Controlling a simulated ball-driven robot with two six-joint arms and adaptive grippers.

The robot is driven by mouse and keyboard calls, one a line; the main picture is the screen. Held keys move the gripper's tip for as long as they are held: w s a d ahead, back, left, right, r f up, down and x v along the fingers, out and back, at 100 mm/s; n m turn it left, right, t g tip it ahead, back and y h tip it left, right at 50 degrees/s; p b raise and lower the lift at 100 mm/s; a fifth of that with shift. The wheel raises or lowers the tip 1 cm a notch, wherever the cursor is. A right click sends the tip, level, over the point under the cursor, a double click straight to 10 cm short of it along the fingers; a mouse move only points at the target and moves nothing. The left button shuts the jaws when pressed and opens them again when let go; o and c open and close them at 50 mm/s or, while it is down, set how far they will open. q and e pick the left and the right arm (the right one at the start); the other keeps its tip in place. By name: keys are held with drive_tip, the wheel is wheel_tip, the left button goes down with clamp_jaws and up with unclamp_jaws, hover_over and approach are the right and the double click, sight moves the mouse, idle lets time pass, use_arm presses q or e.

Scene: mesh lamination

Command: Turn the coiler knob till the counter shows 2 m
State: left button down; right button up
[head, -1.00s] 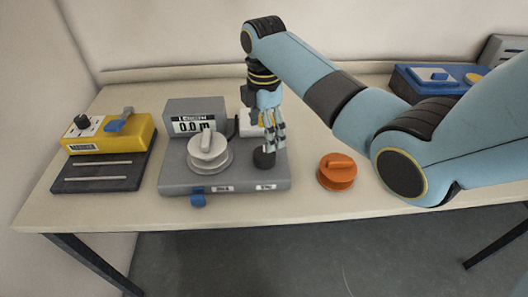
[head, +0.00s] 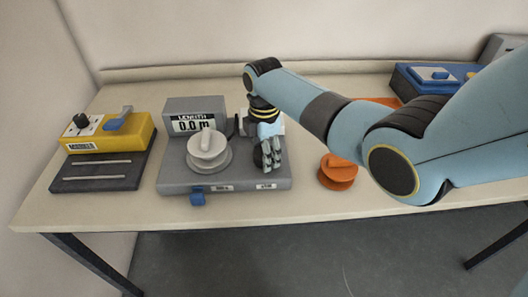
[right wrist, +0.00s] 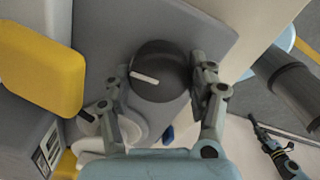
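The grey coiler unit (head: 230,178) stands on the table, and its counter (head: 192,124) reads 0.0 m. A white reel (head: 208,150) with a raised bar sits on its left part. My right gripper (head: 268,155) points down at the unit's right part. In the right wrist view the dark round coiler knob (right wrist: 160,82) with a white mark lies between the two fingers of my right gripper (right wrist: 160,88). The fingers are spread either side of it; firm contact is not clear. In the head view the gripper hides most of the knob.
A yellow device (head: 125,137) with a dark base stands to the left. An orange reel (head: 338,172) lies right of the coiler. A blue case (head: 425,85) stands at the back right. The table front is clear.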

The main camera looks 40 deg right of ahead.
drive_tip(key=c, duration=0.6)
drive_tip(key=shift+m, duration=0.3)
drive_tip(key=shift+r+m+p, duration=0.1)
drive_tip(key=shift+m+p, duration=0.75)
drive_tip(key=shift+m, duration=0.05)
drive_tip(key=m+p, duration=0.1)
drive_tip(key=m, duration=0.1)
drive_tip(key=shift+m, duration=0.3)
drive_tip(key=m+p, duration=0.2)
drive_tip(key=m, duration=0.3)
drive_tip(key=shift+m, duration=0.3)
drive_tip(key=m+p, duration=0.1)
drive_tip(key=m, duration=0.3)
drive_tip(key=shift+w+d+m, duration=0.1)
drive_tip(key=shift+m, duration=0.3)
